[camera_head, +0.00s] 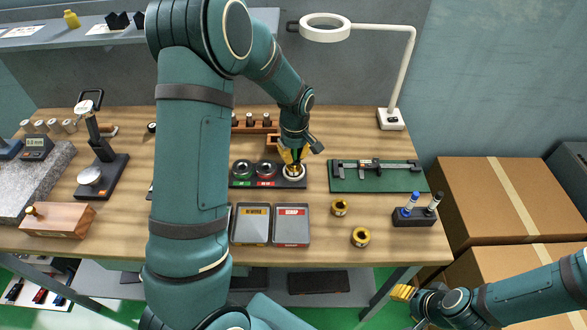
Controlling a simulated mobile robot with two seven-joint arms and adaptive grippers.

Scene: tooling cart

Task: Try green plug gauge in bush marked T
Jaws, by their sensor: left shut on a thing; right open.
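My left gripper (291,154) is shut on the green plug gauge (297,153), of which only a small green part shows between the fingers. It is directly above a brass bush (294,172) that sits in a pale round holder at the right end of a dark base. I cannot tell whether the gauge's tip is inside the bush or just over it. Two more brass bushes, a nearer one (361,237) and a farther one (339,208), stand on the bench. No letter on any bush is legible. My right gripper (403,293) is open and empty, low at the right, off the bench.
Two grey trays with yellow (251,240) and red labels (291,241) lie in front. A caliper lies on a green mat (345,184). A pen holder (414,219) stands right; cartons (470,190) flank the bench.

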